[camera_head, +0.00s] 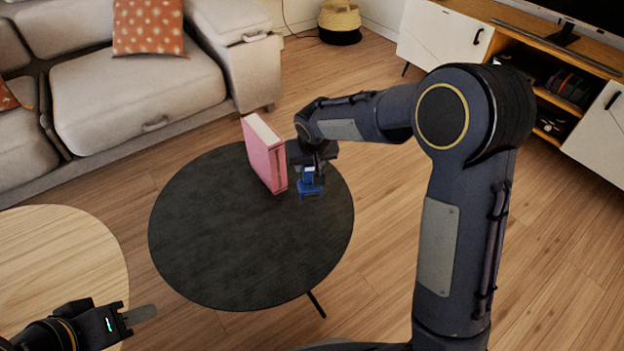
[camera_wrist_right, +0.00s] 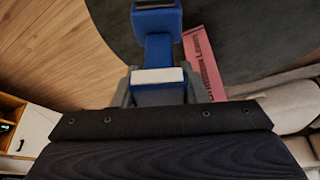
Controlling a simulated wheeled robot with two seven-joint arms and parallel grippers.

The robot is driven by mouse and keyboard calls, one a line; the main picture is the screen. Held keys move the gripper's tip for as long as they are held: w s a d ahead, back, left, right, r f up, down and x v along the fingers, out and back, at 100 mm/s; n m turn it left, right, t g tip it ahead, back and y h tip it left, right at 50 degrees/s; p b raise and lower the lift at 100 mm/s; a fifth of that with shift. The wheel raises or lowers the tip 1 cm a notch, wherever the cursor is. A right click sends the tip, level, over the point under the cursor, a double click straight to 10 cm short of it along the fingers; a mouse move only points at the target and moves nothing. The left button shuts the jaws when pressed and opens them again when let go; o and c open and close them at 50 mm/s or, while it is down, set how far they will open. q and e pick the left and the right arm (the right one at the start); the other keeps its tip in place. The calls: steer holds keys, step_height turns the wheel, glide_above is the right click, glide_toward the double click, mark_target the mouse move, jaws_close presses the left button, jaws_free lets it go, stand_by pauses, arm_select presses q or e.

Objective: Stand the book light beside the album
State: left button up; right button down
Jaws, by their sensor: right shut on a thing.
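The pink album (camera_head: 265,155) stands upright near the far right part of the black round table (camera_head: 215,245). In the right wrist view the album (camera_wrist_right: 203,62) shows to the right of the blue book light (camera_wrist_right: 158,48). My right gripper (camera_head: 312,172) is shut on the book light (camera_head: 311,187), just right of the album. The book light appears upright, with a small gap to the album; whether its base touches the table I cannot tell.
A light wooden round table (camera_head: 60,245) stands at the left, under my left gripper. A beige sofa (camera_head: 140,85) is behind the black table. A white and wood TV cabinet (camera_head: 445,35) is at the far right. The black table's front and left are clear.

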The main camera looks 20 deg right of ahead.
steer(key=d+b+x, duration=0.1)
steer(key=b+x, duration=0.1)
steer(key=x, duration=0.7)
steer(key=shift+w+d+f+b, duration=0.2)
steer(key=shift+w+d+b, duration=0.1)
steer(key=shift+w+b, duration=0.1)
steer(key=shift+f, duration=0.1)
steer(key=shift+f, duration=0.15)
steer(key=c, duration=0.9)
jaws_free()
steer(key=shift+o, duration=0.2)
